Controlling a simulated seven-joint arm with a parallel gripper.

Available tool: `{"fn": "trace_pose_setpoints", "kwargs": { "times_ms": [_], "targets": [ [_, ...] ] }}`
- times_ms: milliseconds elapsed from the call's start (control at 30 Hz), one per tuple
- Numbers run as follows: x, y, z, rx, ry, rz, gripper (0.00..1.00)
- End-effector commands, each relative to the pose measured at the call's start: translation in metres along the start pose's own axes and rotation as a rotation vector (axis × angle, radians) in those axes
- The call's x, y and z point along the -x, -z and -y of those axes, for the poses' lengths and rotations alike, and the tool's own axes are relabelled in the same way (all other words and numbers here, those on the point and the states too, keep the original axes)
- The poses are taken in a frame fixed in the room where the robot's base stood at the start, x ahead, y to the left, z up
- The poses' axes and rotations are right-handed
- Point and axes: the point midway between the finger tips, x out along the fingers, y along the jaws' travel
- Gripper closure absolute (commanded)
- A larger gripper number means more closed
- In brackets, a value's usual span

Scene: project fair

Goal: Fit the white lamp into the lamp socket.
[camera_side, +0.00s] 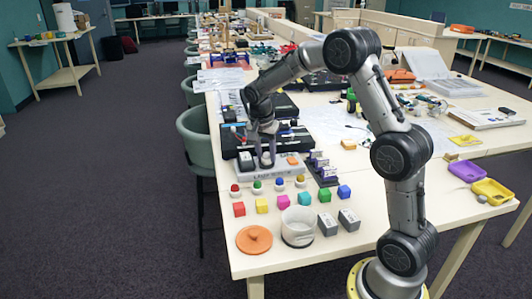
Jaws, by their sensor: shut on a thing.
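My gripper (265,163) points down over a light grey board (246,177) with lettering on its front edge, near the left side of the long table. Its fingers are closed around a small pale thing, which looks like the white lamp; the fingers hide most of it. The lamp socket cannot be made out clearly; the fingertips are low, close to the board's top. I cannot tell whether the lamp touches the board. A small dark block with a pale top (245,160) is on the board left of the fingers, and an orange piece (292,160) is to the right.
Several coloured knobs on white bases (257,187) stand in front of the board, then coloured cubes (262,206). A clear-walled pot (298,228), an orange lid (254,239) and grey blocks (349,219) are nearer.

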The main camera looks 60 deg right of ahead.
Motion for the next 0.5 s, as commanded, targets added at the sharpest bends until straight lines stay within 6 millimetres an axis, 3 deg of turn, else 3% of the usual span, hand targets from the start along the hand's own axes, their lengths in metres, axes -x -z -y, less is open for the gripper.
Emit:
{"fn": "trace_pose_setpoints", "kwargs": {
  "times_ms": [267, 300, 500],
  "targets": [
    [-0.004, -0.001, -0.0003, 0.0, -0.001, 0.0, 1.0],
    [-0.0041, -0.001, -0.0002, 0.0, -0.001, 0.0, 0.56],
    [-0.0045, -0.0013, -0.0005, 0.0, -0.002, 0.001, 0.25]
  ]
}}
